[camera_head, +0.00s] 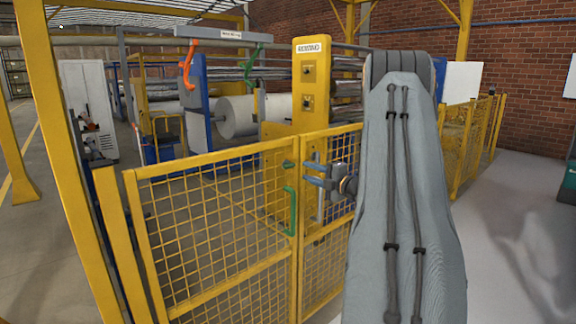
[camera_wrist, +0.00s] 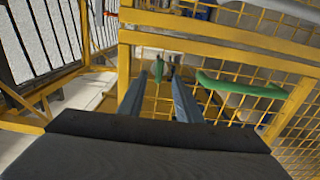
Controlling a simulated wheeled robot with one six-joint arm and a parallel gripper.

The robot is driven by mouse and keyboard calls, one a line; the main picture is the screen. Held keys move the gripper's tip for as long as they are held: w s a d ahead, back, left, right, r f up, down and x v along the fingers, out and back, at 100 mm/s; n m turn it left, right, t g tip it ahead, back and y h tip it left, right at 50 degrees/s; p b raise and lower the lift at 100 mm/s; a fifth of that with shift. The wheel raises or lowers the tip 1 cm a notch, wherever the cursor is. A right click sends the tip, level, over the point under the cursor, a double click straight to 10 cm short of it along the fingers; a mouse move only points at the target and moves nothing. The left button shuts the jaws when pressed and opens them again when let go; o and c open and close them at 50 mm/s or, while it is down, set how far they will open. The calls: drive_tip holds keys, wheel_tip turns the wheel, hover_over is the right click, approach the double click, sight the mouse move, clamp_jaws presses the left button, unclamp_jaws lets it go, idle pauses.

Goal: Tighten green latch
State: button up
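In the wrist view the two fingers (camera_wrist: 158,78) are apart with nothing held.
The yellow mesh gate (camera_head: 215,165) runs close beside my gripper. A grey vertical bar handle (camera_head: 319,200) stands right by the fingers. Behind are a yellow machine column (camera_head: 312,95) and white film rollers (camera_head: 240,117). The floor at right is clear.

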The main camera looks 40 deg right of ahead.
sight(291, 166)
drive_tip(key=w, duration=0.2)
drive_tip(key=w+a+p, duration=0.1)
drive_tip(key=w, duration=0.1)
drive_tip(key=w+p, duration=0.1)
drive_tip(key=w, duration=0.1)
drive_tip(key=shift+w+a, duration=0.4)
drive_tip(key=shift+w, duration=0.5)
drive_tip(key=shift+d, duration=0.15)
clamp_jaws()
